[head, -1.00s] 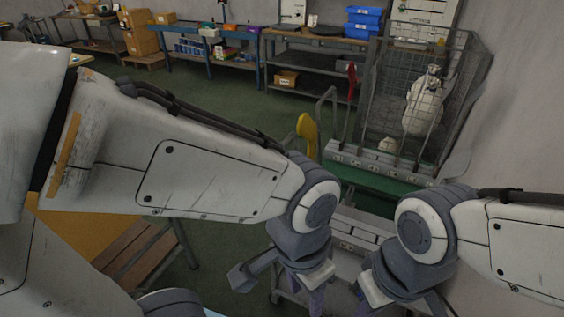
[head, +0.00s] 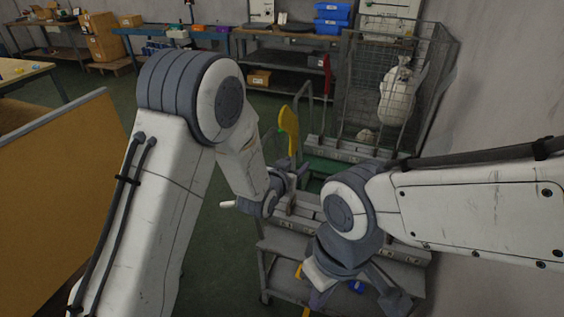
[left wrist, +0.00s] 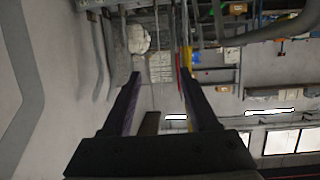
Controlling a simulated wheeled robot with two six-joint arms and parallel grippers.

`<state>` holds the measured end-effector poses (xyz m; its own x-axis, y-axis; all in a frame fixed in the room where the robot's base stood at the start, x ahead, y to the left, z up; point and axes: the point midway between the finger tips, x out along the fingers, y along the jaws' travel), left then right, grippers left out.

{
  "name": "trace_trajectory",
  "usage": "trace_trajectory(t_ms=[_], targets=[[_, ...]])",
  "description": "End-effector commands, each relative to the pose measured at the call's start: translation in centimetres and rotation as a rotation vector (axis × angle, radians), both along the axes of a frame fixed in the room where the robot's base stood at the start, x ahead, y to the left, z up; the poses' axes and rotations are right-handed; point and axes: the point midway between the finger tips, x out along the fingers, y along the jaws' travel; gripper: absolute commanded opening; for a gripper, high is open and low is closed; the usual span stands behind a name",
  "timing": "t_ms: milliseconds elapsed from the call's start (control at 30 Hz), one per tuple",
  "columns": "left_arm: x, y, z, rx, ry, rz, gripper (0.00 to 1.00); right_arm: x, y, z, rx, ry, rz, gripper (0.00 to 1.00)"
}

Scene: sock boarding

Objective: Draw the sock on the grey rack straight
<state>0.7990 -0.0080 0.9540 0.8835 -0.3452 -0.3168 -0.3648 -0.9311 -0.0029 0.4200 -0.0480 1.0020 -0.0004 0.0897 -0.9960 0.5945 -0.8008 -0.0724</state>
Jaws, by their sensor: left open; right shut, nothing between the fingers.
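A yellow, sock-shaped upright piece (head: 289,131) stands just beyond my left gripper (head: 294,178) in the head view. I cannot tell whether it is a sock on a form or a bare form. My left gripper is open and empty, close below and in front of it. In the left wrist view the two purple fingers (left wrist: 160,76) are spread, with a yellow patch (left wrist: 188,54) beyond the right fingertip. A thin red upright piece (head: 326,76) stands farther back. My right gripper (head: 318,294) is shut and empty, low over a grey cart (head: 285,283). Part of the cart is hidden by my arms.
A wire cage (head: 350,95) with a white sack (head: 397,97) stands behind. A brown panel (head: 60,190) is at the left. Workbenches (head: 290,70) with blue bins (head: 332,14) line the back. A wall closes the right side. Green floor is open in the middle left.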

Motion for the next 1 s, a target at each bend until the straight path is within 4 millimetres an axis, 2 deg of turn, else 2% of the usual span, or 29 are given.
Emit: trace_trajectory(t_ms=[33,100,333,567,1000], targets=[[1.1,0.9,-1.0,-0.021,-0.055,0.018,0.6,0.0,0.0,-0.3,0.0,0.0,0.0,0.0],[2.1,1.8,-1.3,-0.052,-0.138,0.033,0.6,0.0,0.0,-0.4,0.0,0.0,0.0,0.0],[3.1,3.5,-1.5,-0.107,-0.289,0.056,0.6,0.0,0.0,-0.6,0.0,0.0,0.0,0.0],[4.1,3.3,-1.4,-0.112,-0.306,0.058,0.6,0.0,0.0,-0.5,0.0,0.0,0.0,0.0],[8.3,1.9,-1.4,-0.112,-0.304,0.058,0.6,0.0,0.0,-0.4,0.0,0.0,0.0,0.0]])
